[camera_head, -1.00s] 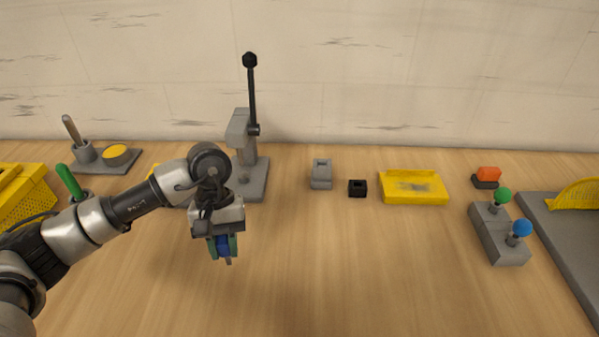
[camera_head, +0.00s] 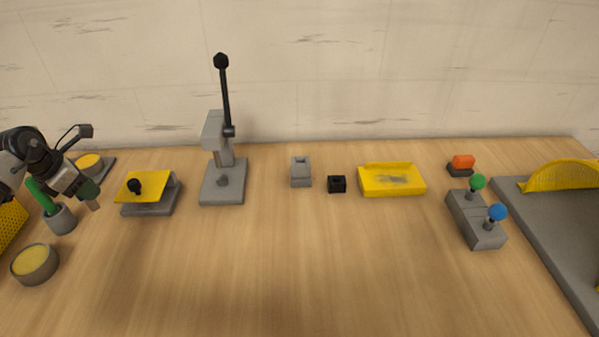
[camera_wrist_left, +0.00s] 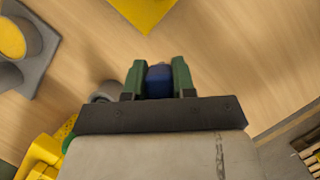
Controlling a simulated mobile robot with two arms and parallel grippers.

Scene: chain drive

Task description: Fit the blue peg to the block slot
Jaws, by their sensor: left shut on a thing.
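My left gripper (camera_head: 89,192) is at the far left of the head view, tilted, above the table near the green-handled tool. Its green fingers (camera_wrist_left: 158,80) are shut on the blue peg (camera_wrist_left: 158,79), seen between them in the left wrist view. In the head view the fingers hide most of the peg; only a pale tip (camera_head: 94,205) shows below. A grey block with an opening in its top (camera_head: 301,172) stands at the middle back, well right of the gripper. A small black block with a hole (camera_head: 337,184) stands beside it. My right gripper is not in view.
A grey lever press (camera_head: 223,180) and a yellow-topped stand (camera_head: 145,190) lie between gripper and blocks. A grey cup (camera_head: 61,219) and a round yellow-filled dish (camera_head: 35,264) are close to the gripper. A yellow tray (camera_head: 391,179) is right of the blocks. The front middle table is clear.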

